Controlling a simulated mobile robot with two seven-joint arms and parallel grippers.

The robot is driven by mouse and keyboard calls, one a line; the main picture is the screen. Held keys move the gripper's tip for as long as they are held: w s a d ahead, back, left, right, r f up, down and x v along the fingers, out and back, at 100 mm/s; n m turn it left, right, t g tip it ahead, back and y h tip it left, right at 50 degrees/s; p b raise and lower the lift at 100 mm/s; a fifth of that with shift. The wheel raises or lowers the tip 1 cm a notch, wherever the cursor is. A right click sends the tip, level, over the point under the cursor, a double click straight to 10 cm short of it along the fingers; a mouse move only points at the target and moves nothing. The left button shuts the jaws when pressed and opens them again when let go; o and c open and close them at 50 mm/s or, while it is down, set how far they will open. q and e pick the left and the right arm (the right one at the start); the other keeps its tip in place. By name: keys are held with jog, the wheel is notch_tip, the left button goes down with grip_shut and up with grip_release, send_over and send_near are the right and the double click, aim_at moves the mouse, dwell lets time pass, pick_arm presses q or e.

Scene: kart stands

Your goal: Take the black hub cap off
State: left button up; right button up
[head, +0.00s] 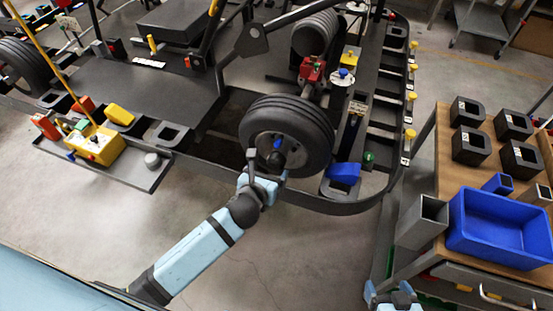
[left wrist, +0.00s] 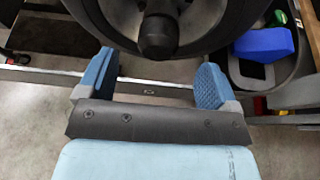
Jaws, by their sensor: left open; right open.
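The black hub cap (left wrist: 157,32) sticks out from the middle of the wheel (left wrist: 205,28) at the top of the left wrist view. In the head view the wheel (head: 287,112) is on the kart, and the cap (head: 276,160) is partly covered by my left gripper. My left gripper (left wrist: 152,82) is open, its blue pads wide apart and nothing between them. The cap lies just beyond the fingertips, roughly centred between them. In the head view my left gripper (head: 265,172) is right at the wheel's front. My right gripper (head: 396,294) is open at the bottom edge, partly cut off.
A blue block (head: 345,173) sits right of the wheel on the kart's rim. A wooden table (head: 447,178) at the right holds black square pieces and a blue bin (head: 497,250). A yellow box (head: 97,146) stands on a tray at the left. The floor before the kart is clear.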

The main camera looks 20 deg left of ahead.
aim_at(274, 167)
pick_arm(q)
jog(key=x, duration=0.8)
jog(key=shift+w+f, duration=0.15)
jog(key=shift+w, duration=0.15)
jog(key=c, duration=1.1)
jog(key=shift+s+p, duration=0.35)
jog(key=shift+s, duration=0.05)
jog(key=shift+s+p, duration=0.65)
jog(key=shift+s, duration=0.85)
jog(key=shift+s+p, duration=0.4)
jog(key=shift+s, duration=0.65)
